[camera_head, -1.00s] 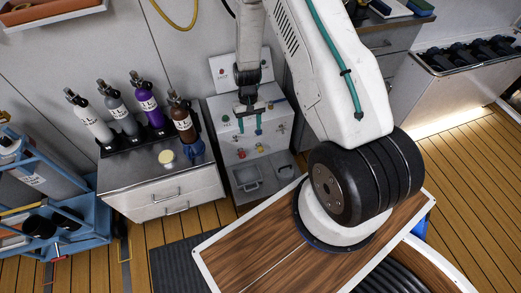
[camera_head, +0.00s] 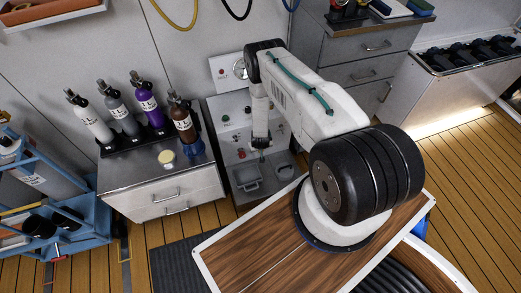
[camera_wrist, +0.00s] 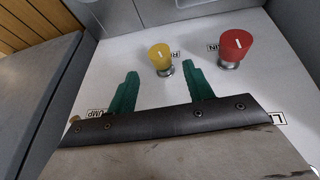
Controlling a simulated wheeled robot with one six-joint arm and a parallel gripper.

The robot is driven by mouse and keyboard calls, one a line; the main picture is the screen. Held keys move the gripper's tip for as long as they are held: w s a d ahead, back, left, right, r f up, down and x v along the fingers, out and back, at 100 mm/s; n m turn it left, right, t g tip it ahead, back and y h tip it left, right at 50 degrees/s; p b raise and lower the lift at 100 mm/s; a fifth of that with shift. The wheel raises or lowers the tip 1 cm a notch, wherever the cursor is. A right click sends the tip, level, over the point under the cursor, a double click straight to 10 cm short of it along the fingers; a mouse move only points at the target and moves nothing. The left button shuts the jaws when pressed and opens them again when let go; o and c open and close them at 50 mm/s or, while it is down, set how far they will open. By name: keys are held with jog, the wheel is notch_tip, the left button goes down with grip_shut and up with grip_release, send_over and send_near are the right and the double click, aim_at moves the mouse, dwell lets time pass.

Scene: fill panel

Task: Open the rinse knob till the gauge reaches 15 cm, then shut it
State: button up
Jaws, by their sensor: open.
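A yellow knob (camera_wrist: 160,56) stands on the pale panel face in the wrist view, beside a label partly reading "RI". A red knob (camera_wrist: 234,46) is to its right, by a label partly reading "IN". My gripper (camera_wrist: 160,70) is open, its green fingers apart, with the yellow knob in line with the gap near the fingertips. I see no contact. In the head view my gripper (camera_head: 261,144) is low at the panel front and hides the yellow knob; the red knob (camera_head: 241,153) shows at its left.
A steel cabinet (camera_head: 165,190) with several bottles stands left of the panel (camera_head: 226,135). Bins (camera_head: 245,179) sit low on the panel front, below the gripper. A "PUMP" label (camera_wrist: 95,113) lies by the left finger.

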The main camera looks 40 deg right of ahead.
jog(key=shift+x, duration=2.7)
jog(key=shift+a, duration=0.1)
jog(key=c, duration=1)
